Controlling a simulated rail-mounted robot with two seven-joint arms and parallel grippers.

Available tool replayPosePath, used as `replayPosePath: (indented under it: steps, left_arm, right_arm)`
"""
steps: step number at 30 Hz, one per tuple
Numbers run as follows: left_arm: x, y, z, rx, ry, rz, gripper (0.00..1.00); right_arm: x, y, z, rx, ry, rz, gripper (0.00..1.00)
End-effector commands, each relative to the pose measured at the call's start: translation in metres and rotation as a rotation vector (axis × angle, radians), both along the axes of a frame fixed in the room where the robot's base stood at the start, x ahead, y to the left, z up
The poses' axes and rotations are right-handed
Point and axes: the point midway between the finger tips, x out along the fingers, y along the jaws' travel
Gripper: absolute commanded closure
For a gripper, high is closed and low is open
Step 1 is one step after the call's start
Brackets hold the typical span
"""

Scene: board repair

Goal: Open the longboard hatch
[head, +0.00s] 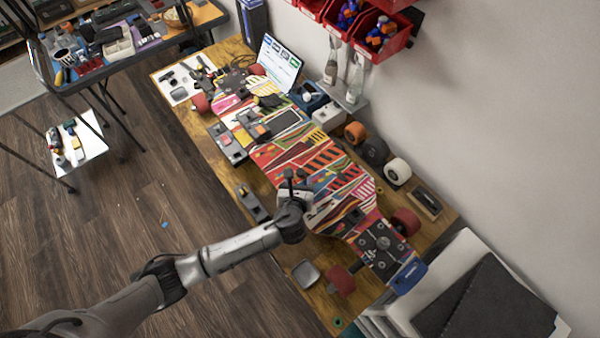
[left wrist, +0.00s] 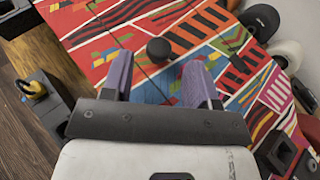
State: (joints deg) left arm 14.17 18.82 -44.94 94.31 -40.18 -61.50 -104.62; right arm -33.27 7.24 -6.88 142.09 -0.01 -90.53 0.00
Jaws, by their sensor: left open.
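The longboard (head: 340,185) lies upside down along the wooden bench, its underside covered in a red, blue and yellow pattern. In the left wrist view the patterned board (left wrist: 95,25) fills much of the picture. A round black knob (left wrist: 159,49) stands on it, with thin seam lines near it that may be the hatch edge. My left gripper (head: 294,176) is over the middle of the board. In the left wrist view its two purple fingers (left wrist: 160,80) are apart, with the knob just beyond and between their tips, not clearly gripped. My right gripper is not in view.
Loose wheels (head: 397,171) stand along the wall side of the bench. A laptop-like screen (head: 279,62) and tools are at the far end. A dark block (head: 252,203) and a small tray (head: 305,273) lie near the front edge. Red bins (head: 375,35) hang on the wall.

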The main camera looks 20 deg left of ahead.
Motion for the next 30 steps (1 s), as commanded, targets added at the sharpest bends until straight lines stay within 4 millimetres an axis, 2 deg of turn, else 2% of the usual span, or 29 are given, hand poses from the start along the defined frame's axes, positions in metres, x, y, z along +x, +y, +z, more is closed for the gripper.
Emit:
replayPosePath:
  steps: [3, 9, 23, 30]
  left_arm:
    - [0.016, 0.004, -0.007, 0.001, 0.0, 0.002, 0.46]
    - [0.031, 0.008, -0.014, 0.0, 0.0, 0.001, 0.46]
    - [0.037, 0.01, -0.016, -0.001, 0.0, -0.001, 0.46]
    - [0.037, 0.01, -0.016, -0.001, 0.0, 0.0, 0.69]
  right_arm:
    - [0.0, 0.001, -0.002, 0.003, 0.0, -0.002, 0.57]
    - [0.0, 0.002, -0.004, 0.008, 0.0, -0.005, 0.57]
    - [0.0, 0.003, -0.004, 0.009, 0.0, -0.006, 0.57]
    - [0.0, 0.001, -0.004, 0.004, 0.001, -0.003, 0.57]
